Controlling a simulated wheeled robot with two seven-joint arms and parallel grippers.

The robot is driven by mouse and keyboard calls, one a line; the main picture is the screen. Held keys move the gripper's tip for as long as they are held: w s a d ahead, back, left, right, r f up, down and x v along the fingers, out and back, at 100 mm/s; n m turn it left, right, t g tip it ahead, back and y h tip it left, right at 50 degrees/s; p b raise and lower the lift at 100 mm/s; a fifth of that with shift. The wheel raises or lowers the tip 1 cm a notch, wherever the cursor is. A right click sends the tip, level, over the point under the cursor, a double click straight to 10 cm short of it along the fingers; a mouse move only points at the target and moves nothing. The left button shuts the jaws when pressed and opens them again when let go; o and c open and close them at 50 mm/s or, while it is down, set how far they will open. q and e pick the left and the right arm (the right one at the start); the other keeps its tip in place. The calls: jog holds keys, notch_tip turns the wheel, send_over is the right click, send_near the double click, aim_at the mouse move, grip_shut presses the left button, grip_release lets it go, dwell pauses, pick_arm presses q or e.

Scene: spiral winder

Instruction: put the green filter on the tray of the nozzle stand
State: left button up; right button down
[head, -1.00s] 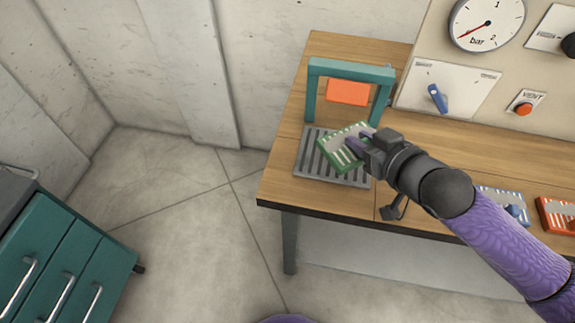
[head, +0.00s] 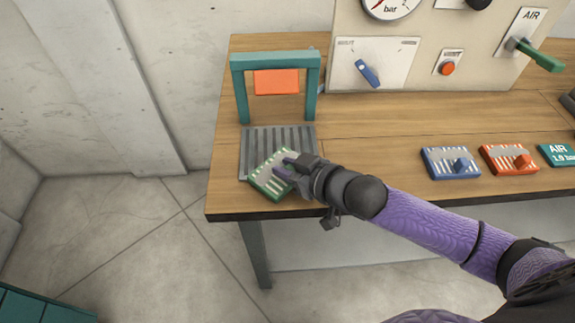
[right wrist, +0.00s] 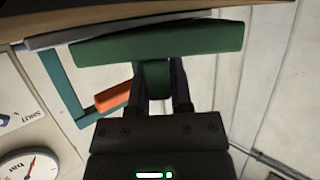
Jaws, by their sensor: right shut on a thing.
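The green filter (head: 268,176) is a flat green-framed panel with pale slats. My right gripper (head: 287,165) is shut on it. In the right wrist view the green filter (right wrist: 155,42) spans the space ahead of the fingers, held by a green grip (right wrist: 155,78). The nozzle stand (head: 240,85) is a teal arch with an orange block (head: 277,82) hanging under its crossbar. Its grey slatted tray (head: 285,137) lies on the table in front. In the head view the filter overlaps the tray's front edge, turned at an angle to it. I cannot tell whether they touch. My left gripper is not in view.
A panel with gauge (head: 390,3), vent button and levers stands behind. The table's front edge is close below the filter.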

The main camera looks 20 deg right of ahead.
jog(key=c, duration=0.5)
grip_release()
jog(key=shift+c, duration=0.2)
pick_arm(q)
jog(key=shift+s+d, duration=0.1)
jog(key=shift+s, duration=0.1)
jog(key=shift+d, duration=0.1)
pick_arm(e)
jog(key=shift+r, duration=0.2)
pick_arm(q)
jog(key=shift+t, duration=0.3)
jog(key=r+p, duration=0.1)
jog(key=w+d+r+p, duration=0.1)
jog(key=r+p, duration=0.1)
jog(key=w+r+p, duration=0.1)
jog(key=p, duration=0.1)
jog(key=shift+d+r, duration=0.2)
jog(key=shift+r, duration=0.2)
pick_arm(e)
jog(key=v, duration=1.2)
jog(key=shift+f, duration=0.1)
